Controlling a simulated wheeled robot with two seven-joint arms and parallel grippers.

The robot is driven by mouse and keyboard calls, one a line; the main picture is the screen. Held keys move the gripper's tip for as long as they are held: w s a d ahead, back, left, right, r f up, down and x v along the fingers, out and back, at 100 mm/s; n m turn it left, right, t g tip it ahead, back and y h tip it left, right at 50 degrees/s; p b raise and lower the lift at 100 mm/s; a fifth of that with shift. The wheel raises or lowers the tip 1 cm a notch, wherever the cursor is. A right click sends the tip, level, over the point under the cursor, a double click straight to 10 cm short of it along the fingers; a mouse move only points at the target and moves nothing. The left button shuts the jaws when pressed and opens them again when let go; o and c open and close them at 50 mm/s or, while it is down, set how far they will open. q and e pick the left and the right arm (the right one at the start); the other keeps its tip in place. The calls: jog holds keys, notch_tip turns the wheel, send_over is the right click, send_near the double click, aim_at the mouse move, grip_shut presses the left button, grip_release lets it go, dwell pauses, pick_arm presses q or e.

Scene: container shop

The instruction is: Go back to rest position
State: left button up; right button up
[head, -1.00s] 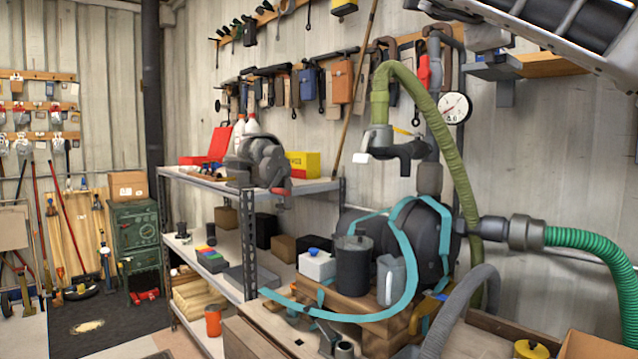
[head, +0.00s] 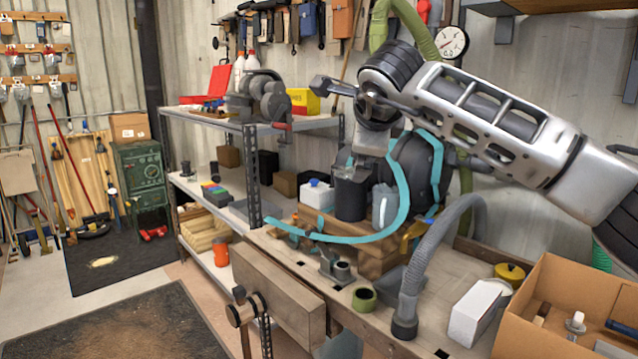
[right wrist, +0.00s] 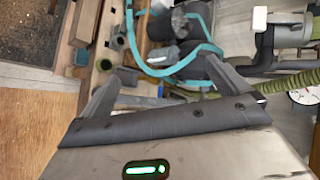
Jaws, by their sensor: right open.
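My right arm (head: 490,115) reaches in from the right in the head view and slants up to the left in front of the back wall. Its wrist end is above the workbench, in front of the green hose and the black tank; the fingers are hard to make out there. In the right wrist view my right gripper (right wrist: 168,68) has its two grey fingers spread apart with nothing held between them. The cluttered bench shows beyond the fingers. My left arm and gripper are not in view.
The workbench (head: 285,250) holds a teal-strapped black tank (head: 418,160), a grey hose (head: 425,255), a white box (head: 478,312) and an open cardboard box (head: 540,290) at the right. A metal shelf (head: 290,125) stands behind. Floor at the left is mostly clear.

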jog(key=s+a+f+g+y, duration=0.3)
jog(key=s+a+f+y, duration=0.15)
jog(key=a+f, duration=0.55)
jog(key=s+a+f+m+g+y, duration=0.55)
jog(key=s+a+f+y, duration=0.3)
jog(key=s+y, duration=0.4)
jog(key=s+d+f+m+t+h, duration=0.15)
jog(key=d+f+m+t, duration=0.45)
jog(key=m, duration=0.8)
jog(key=d+f+m+t+h, duration=0.3)
jog(key=d+m+t, duration=0.4)
jog(key=m, duration=0.7)
jog(key=s+d+f+m+g+h, duration=0.2)
jog(key=s+d+f+m+h, duration=0.3)
jog(key=s+f+m, duration=0.3)
jog(key=s+d+f+m+g+h, duration=0.3)
jog(key=s+d+f+m+h, duration=0.2)
jog(key=s+f, duration=0.5)
notch_tip(320, 180, down, 4)
jog(key=d+m, duration=0.2)
jog(key=m, duration=0.1)
jog(key=shift+d, duration=0.25)
jog(key=shift+r, duration=0.1)
